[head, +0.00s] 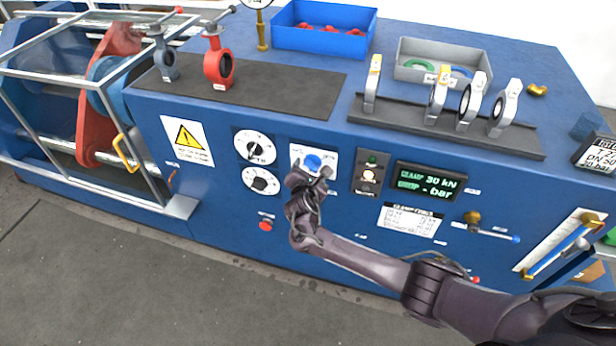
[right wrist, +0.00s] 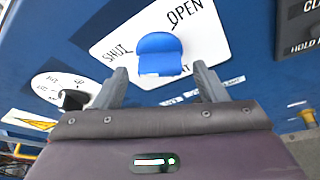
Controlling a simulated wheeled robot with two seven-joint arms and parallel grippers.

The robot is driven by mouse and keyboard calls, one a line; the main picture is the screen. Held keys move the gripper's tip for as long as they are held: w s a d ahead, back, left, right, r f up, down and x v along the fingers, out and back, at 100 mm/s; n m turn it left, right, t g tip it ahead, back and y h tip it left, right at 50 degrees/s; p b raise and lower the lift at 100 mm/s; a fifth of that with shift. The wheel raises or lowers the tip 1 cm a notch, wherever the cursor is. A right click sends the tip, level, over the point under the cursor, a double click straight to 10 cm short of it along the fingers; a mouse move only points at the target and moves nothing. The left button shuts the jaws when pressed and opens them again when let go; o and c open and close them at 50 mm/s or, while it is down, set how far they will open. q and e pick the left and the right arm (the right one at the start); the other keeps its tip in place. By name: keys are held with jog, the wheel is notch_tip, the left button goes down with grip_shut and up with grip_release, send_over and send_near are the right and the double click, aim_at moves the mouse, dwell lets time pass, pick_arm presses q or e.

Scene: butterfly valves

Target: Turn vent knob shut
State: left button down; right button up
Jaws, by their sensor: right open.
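The vent knob (head: 313,162) is blue and sits on a white plate on the front panel. In the right wrist view the knob (right wrist: 160,54) shows large, with SHUT printed to its left and OPEN to its upper right. My right gripper (head: 312,178) is just in front of the knob. In the right wrist view its two fingers (right wrist: 160,82) are apart, one on each side below the knob, with nothing between them but the panel. I cannot tell whether either finger touches the knob. My left gripper is not in view.
Two white dials (head: 255,147) with black knobs sit left of the plate. A small button box (head: 371,172) and a green-lit display (head: 428,181) are close on the right. A red button (head: 265,226) is below left. The floor in front is clear.

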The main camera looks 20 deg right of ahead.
jog(key=v, duration=0.6)
jog(key=shift+s, duration=0.25)
jog(key=s+d+f+m+g+y+b, duration=0.1)
jog(key=s+d+f+m+g+b, duration=0.15)
jog(key=s+f, duration=0.6)
jog(key=s+d+f+m+g+b, duration=0.15)
jog(key=s+f+m, duration=0.25)
jog(key=f, duration=1)
jog(key=s+d+f+m+g+y+b, duration=0.15)
jog(key=s+f+m, duration=0.25)
jog(key=s+f, duration=0.5)
jog(key=s+f+m+g+y+b, duration=0.1)
jog(key=s+f+m+g, duration=0.2)
jog(key=s, duration=1.2)
jog(key=s+f+m+g+y+b, duration=0.2)
jog(key=s+f+m, duration=0.7)
jog(key=s+f, duration=0.7)
jog(key=shift+s+a+f+g, duration=0.2)
jog(key=shift+s+g, duration=0.1)
jog(key=shift+g, duration=0.35)
